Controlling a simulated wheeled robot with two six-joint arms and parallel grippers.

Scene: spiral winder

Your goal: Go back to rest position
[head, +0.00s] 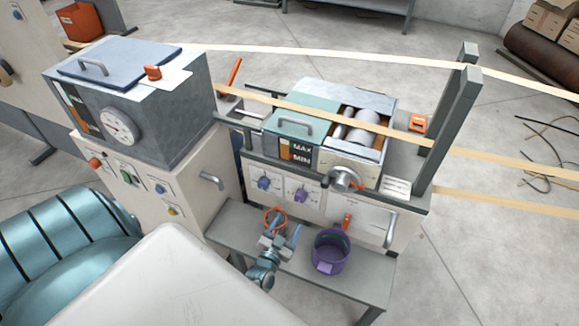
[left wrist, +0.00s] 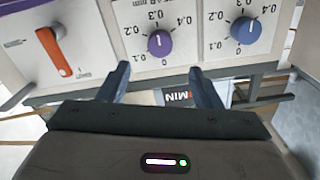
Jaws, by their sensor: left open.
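My left gripper (head: 283,232) is in front of the winder's panel, above the grey shelf (head: 340,275). In the left wrist view the same gripper (left wrist: 158,72) has its two blue-grey fingers apart, with nothing between them. Beyond the fingers are a purple knob (left wrist: 160,43) and a blue knob (left wrist: 245,30), upside down in that view. An orange lever (left wrist: 55,50) is to their left. The fingers look apart from the knobs. My right gripper is not in view.
A purple cup (head: 331,252) stands on the shelf just right of the gripper. An orange ring (head: 268,222) shows by the fingers. A tank with a gauge (head: 121,126) is at left, a MAX/MIN box (head: 290,137) behind. Pale strips (head: 320,56) cross above.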

